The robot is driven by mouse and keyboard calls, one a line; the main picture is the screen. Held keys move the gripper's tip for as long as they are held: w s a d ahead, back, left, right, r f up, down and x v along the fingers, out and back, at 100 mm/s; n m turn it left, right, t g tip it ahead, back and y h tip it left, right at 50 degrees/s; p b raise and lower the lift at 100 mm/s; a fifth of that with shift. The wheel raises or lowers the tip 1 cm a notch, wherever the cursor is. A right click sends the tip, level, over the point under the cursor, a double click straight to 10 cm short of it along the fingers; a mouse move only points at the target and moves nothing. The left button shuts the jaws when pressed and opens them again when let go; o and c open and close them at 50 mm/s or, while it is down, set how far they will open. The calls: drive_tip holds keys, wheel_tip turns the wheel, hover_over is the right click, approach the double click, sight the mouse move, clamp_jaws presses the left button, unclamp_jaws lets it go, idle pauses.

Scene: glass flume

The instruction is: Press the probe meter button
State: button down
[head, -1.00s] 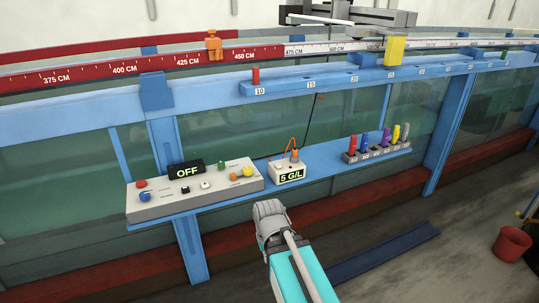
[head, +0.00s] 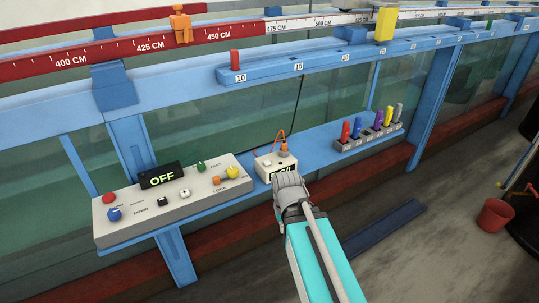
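The probe meter (head: 263,168) is a small white box on the blue shelf, right of the grey control panel. An orange probe with a looped orange cable (head: 283,145) stands at its top. A small pale spot, perhaps its button (head: 267,163), shows on the top face. My gripper (head: 284,178) is in front of the meter and overlaps its lower front, hiding most of the lit display. Whether it touches the meter cannot be told. Its fingers look close together, but their opening is unclear from behind.
The control panel (head: 215,199) with an OFF display and several coloured knobs stands left of the meter. A rack of coloured pieces (head: 368,141) stands to the right on the blue shelf (head: 320,158). The glass flume wall is behind. A red bucket (head: 495,215) stands on the floor at right.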

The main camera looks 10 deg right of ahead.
idle(0.3)
drive_tip(key=shift+r, duration=0.1)
wheel_tip(320, 180, up, 19)
drive_tip(key=n+p, duration=1.9)
drive_tip(key=n, duration=0.3)
hover_over(267, 162)
drive_tip(key=shift+r, duration=0.1)
drive_tip(key=shift+s, duration=0.1)
wheel_tip(267, 162, down, 14)
drive_tip(key=b, duration=1.3)
drive_tip(key=shift+b, duration=0.35)
